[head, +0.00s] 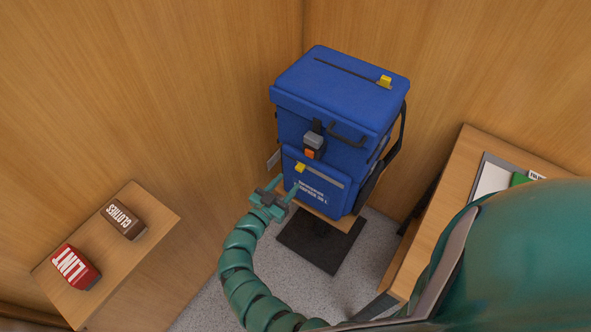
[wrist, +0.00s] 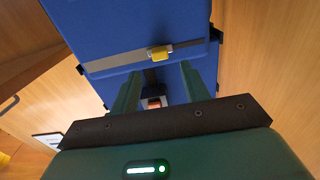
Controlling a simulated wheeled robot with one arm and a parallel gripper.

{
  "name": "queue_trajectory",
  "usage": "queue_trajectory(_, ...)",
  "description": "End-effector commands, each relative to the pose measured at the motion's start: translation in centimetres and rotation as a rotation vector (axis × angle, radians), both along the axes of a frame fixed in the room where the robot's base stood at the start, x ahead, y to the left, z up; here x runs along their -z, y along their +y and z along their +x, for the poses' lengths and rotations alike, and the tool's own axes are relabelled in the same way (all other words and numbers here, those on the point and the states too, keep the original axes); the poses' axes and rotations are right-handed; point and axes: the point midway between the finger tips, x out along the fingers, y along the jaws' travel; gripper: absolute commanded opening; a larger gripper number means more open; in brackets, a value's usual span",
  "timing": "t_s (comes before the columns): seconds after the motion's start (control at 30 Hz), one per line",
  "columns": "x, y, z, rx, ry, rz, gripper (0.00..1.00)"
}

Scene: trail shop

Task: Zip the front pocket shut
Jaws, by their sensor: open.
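The blue backpack (head: 325,125) stands upright on a stand in the corner. Its front pocket (head: 318,193) has a grey strip along the top edge (head: 325,175). The yellow zip pull (head: 300,167) sits near the strip's left end. My gripper (head: 287,184) is open and empty, in front of the pocket's left side, just below the pull. In the wrist view the pull (wrist: 160,53) shows just beyond my two green fingers (wrist: 158,78), apart from them. The grey strip (wrist: 115,62) runs to its left there.
An orange and grey buckle (head: 312,148) hangs just above the pocket. Another yellow pull (head: 384,81) is on the lid. A wooden counter (head: 460,165) stands at right.

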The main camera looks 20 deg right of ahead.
Motion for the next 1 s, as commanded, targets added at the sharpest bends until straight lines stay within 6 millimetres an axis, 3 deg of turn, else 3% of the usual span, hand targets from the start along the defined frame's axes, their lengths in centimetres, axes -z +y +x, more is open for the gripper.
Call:
queue_trajectory(0.3,-0.2,-3.7,3.0,0.0,-0.002,-0.001,0.45)
queue_trajectory(0.73,0.0,-4.5,3.5,0.001,-0.001,0.001,0.45)
queue_trajectory(0.97,0.0,-4.5,3.5,0.001,-0.001,0.001,0.02)
queue_trajectory(1.0,0.0,-4.5,3.5,0.0,-0.001,0.001,0.01)
